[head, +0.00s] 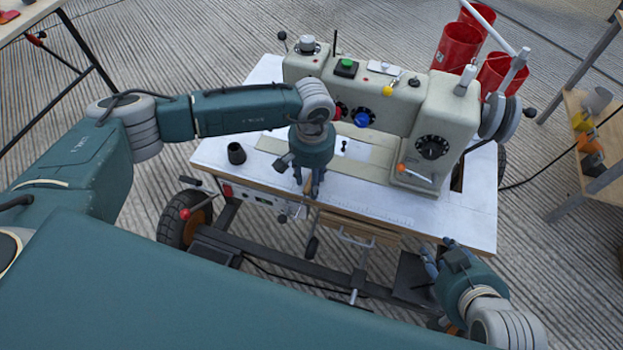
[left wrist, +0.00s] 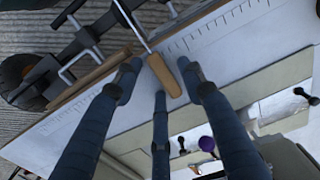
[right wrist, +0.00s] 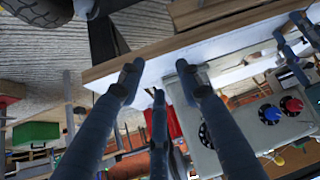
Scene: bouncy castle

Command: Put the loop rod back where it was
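The loop rod has a tan wooden handle (left wrist: 166,76) and a thin metal shaft. My left gripper (head: 308,187) points down at the front edge of the sewing table. In its wrist view the fingers (left wrist: 160,78) stand apart around the handle; I cannot tell whether they touch it. My right gripper (head: 432,262) is low by the table's front right corner. Its fingers (right wrist: 160,80) are spread and hold nothing.
The sewing table (head: 465,215) carries a large cream sewing machine (head: 440,118) with knobs. A small dark cup (head: 236,153) stands at the left of the tabletop. Red bins (head: 457,48) stand behind, a wooden shelf (head: 590,115) at right, another table (head: 25,15) at upper left.

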